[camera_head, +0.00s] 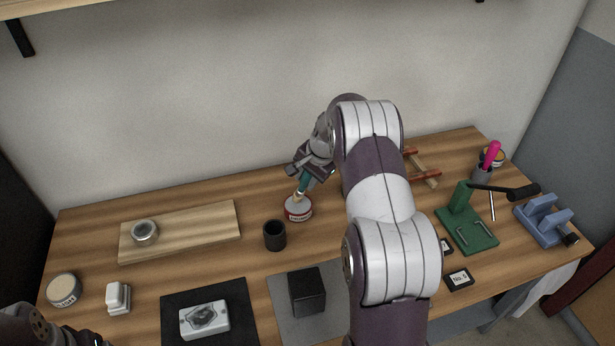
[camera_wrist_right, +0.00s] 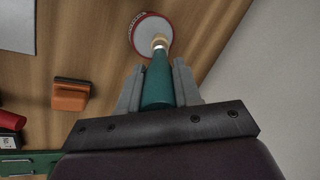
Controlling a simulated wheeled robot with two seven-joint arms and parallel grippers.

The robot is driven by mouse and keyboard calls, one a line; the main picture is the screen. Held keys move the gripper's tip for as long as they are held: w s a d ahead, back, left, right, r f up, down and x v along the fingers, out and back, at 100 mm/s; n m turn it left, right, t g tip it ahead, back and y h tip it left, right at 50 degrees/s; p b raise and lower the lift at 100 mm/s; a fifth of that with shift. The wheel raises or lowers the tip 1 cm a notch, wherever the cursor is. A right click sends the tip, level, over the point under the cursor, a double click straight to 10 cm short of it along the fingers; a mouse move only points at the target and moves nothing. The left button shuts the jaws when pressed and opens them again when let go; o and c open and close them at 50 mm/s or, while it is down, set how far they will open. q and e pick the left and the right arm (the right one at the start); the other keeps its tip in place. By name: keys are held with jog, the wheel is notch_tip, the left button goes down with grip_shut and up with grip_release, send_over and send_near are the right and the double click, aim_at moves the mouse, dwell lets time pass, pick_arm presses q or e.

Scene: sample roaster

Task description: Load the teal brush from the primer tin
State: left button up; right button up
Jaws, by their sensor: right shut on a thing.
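The teal brush (camera_head: 304,181) is held in my right gripper (camera_head: 310,172), bristle end down. In the right wrist view the teal handle (camera_wrist_right: 158,85) sits between the two grey fingers of my right gripper (camera_wrist_right: 158,92), which are shut on it. The primer tin (camera_head: 298,214), white with a red band, stands on the bench directly below the brush. In the wrist view the brush's pale tip overlaps the tin's round top (camera_wrist_right: 143,32). I cannot tell whether the bristles touch the contents. At the lower left only part of my left arm shows, not its gripper.
A dark cup (camera_head: 274,236) stands just left of and nearer than the tin. A wooden board (camera_head: 190,228) with a metal ring lies further left. A black block (camera_head: 307,291) sits on a grey mat in front. A green press (camera_head: 466,230) and blue vise (camera_head: 543,222) are right.

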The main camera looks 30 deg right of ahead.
jog(key=shift+f+b, duration=0.4)
jog(key=shift+f, duration=0.2)
dwell(0.8)
dwell(0.9)
jog(key=shift+r+p, duration=0.15)
jog(key=shift+p, duration=0.15)
notch_tip(320, 180, up, 7)
jog(key=p, duration=0.6)
dwell(0.3)
